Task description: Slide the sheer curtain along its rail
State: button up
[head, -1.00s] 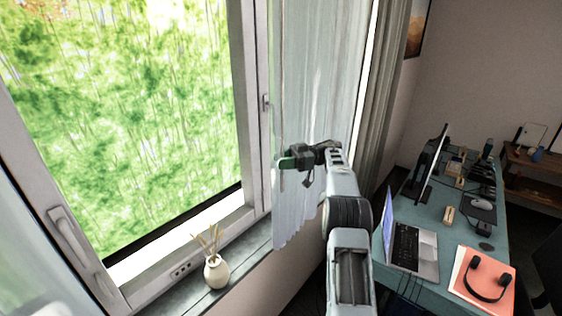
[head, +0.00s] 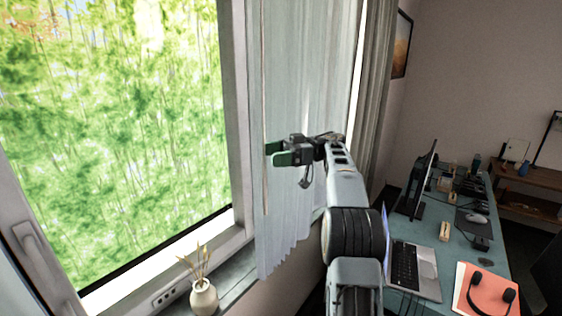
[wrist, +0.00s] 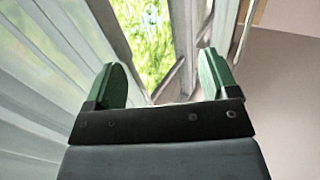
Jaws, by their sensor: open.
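The sheer curtain (head: 312,70) is pale and pleated and hangs beside the window, covering its right side. Its rail is out of the head view. My gripper (head: 270,153) is open, its green fingers in front of the curtain near its left edge. A thin pale rod or edge strip (head: 265,195) runs down by the fingertips. In the wrist view the curtain's folds (wrist: 35,95) fill the left, and my gripper (wrist: 162,68) has nothing visibly held between its spread fingers. I cannot tell whether a finger touches the cloth.
A vase with reeds (head: 204,297) stands on the sill (head: 235,275) below left. A thicker grey drape (head: 373,90) hangs to the right. A desk (head: 440,225) with a laptop (head: 412,268) and a monitor stands right of my arm.

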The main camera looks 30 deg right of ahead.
jog(key=shift+s+d+r+b, duration=0.2)
jog(key=shift+s+b, duration=0.6)
jog(key=shift+b, duration=0.1)
jog(key=shift+c, duration=0.6)
jog(key=s+b, duration=0.2)
jog(key=s+d+r+b, duration=0.1)
jog(key=shift+c, duration=1.3)
jog(key=shift+s+a+r+b, duration=0.3)
jog(key=shift+s+r+b, duration=0.15)
jog(key=shift+s+b, duration=0.35)
jog(key=shift+s+a+r+b, duration=0.35)
jog(key=shift+s+r+b, duration=0.15)
jog(key=shift+b, duration=0.55)
jog(key=shift+s+a+r+b, duration=0.35)
jog(key=shift+s+b, duration=0.3)
jog(key=shift+b, duration=0.25)
